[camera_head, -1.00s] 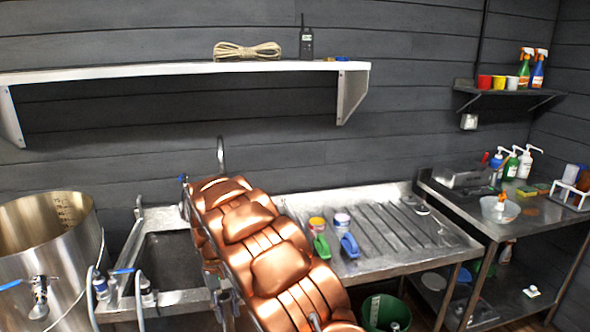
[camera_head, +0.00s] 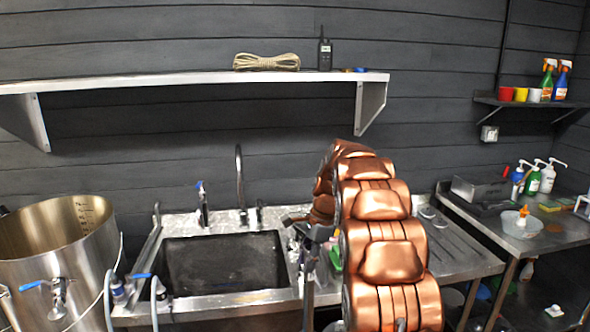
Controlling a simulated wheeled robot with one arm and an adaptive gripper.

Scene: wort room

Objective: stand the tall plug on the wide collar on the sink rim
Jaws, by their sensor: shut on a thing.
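The steel sink (camera_head: 235,299) is at the centre left, its dark basin open to view. My gripper (camera_head: 300,222) is small and dark in this view, over the right side of the sink rim. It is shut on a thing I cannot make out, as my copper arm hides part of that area. I cannot pick out the tall plug or the wide collar. The right part of the rim is partly covered by my gripper and arm.
A tap (camera_head: 240,180) and a slim blue-topped object (camera_head: 202,205) stand along the sink's back edge. A large steel pot (camera_head: 50,260) stands at the left. A white shelf (camera_head: 200,82) runs above. The drainboard (camera_head: 460,255) is partly behind my arm.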

